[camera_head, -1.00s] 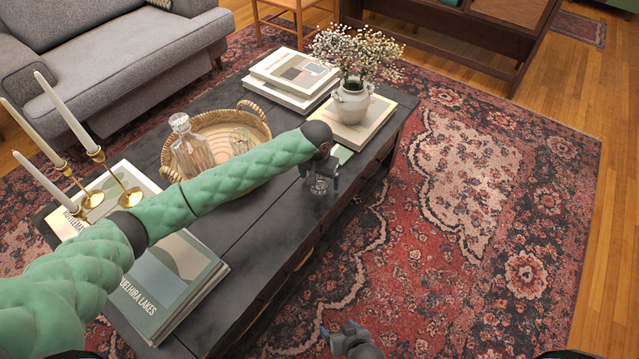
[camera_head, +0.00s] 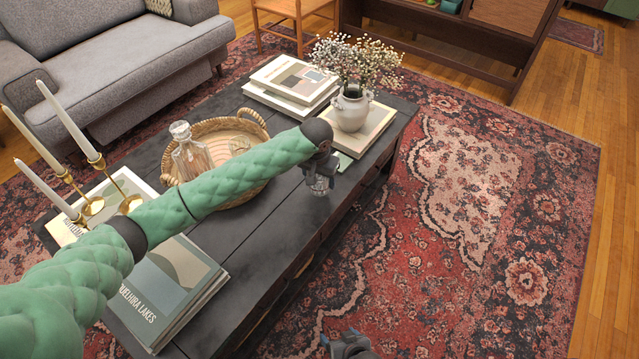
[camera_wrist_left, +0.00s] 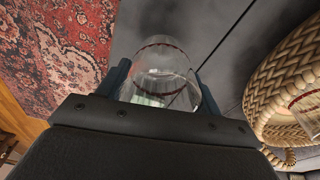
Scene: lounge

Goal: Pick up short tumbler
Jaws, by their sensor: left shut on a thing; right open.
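A clear short tumbler (camera_wrist_left: 160,72) is between the two fingers of my left gripper (camera_wrist_left: 160,85) in the left wrist view. The fingers are shut on its sides. In the head view the tumbler (camera_head: 318,184) hangs under my left gripper (camera_head: 321,174), over the front right part of the dark coffee table (camera_head: 265,232). Whether its base still touches the table is hard to tell. My right gripper (camera_head: 340,340) is open and empty at the bottom edge, over the rug.
A wicker tray (camera_head: 262,122) holds a glass decanter (camera_head: 189,152) and another tumbler (camera_head: 239,145). A flower vase (camera_head: 351,108) stands on books at the table's far end. Candlesticks (camera_head: 128,200) and books (camera_head: 172,275) are at the left.

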